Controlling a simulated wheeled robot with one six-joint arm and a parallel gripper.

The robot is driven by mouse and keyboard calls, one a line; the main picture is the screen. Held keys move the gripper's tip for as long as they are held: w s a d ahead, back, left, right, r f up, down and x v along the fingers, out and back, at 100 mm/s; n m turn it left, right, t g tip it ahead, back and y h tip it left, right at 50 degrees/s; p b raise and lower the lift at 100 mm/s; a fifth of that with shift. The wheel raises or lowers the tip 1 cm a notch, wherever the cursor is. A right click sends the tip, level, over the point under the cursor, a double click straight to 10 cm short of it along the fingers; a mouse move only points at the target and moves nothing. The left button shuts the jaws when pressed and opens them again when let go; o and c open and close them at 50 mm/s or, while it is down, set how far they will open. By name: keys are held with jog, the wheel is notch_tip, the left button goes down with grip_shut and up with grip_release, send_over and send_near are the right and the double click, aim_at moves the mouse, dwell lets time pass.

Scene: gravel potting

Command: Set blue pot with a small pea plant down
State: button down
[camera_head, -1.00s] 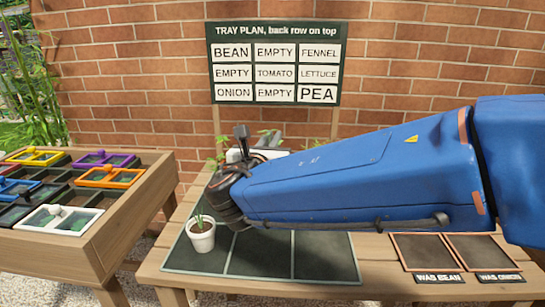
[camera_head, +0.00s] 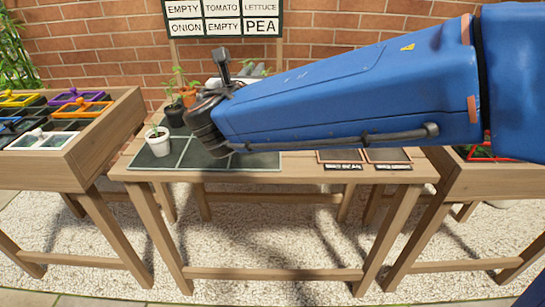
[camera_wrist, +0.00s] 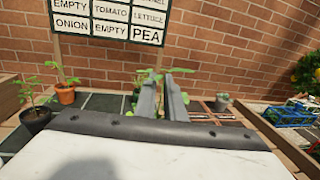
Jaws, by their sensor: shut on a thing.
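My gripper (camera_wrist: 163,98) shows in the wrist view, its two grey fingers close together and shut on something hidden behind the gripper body. Green leaves (camera_wrist: 136,84) show around the fingers. The blue pot itself is hidden in both views, and I cannot tell whether it touches the tray. In the head view my blue arm reaches in from the right, and its end covers part of the dark gridded tray (camera_head: 205,161). The fingertips are hidden there. The tray plan sign (camera_head: 224,18) shows PEA at the right of its bottom row.
A white pot (camera_head: 158,148) stands in the tray's front left cell. A black pot (camera_head: 174,116) and an orange pot (camera_head: 189,98) with plants stand behind it. Two framed squares (camera_head: 340,156) lie right of the tray. A grey pot (camera_wrist: 222,103) stands at the right.

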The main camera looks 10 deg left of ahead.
notch_tip(320, 180, down, 10)
jog(key=shift+d, duration=0.2)
dwell(0.3)
jog(key=c, duration=1.8)
grip_release()
jog(key=shift+c, duration=0.2)
jog(key=s, duration=1.2)
jog(key=shift+d, duration=0.45)
jog(key=shift+d+r, duration=0.1)
